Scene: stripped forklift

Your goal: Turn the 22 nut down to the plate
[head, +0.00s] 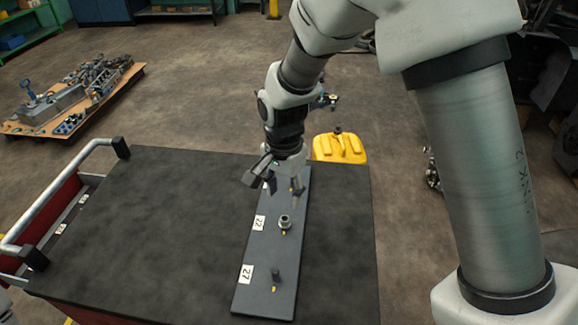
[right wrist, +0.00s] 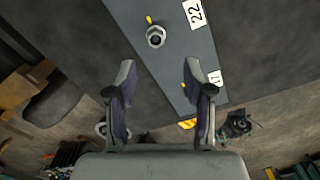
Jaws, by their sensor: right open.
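The 22 nut (head: 285,222) is a grey metal nut beside the "22" label on a long dark plate (head: 254,290). In the right wrist view the nut (right wrist: 155,37) shows from above as a ring around a stud, with a yellow mark beside it. I cannot tell its height above the plate. My right gripper (head: 284,190) is open and empty, over the plate's far part, just beyond the nut. In the right wrist view the nut lies ahead of the open fingertips (right wrist: 159,66), apart from them. My left gripper is not in view.
A bare stud (head: 275,275) stands by the "27" label, and a "17" label (right wrist: 215,77) marks the plate's far end. The plate lies on a black cart top (head: 150,220) with clear room to its left. A yellow container (head: 340,148) stands beyond.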

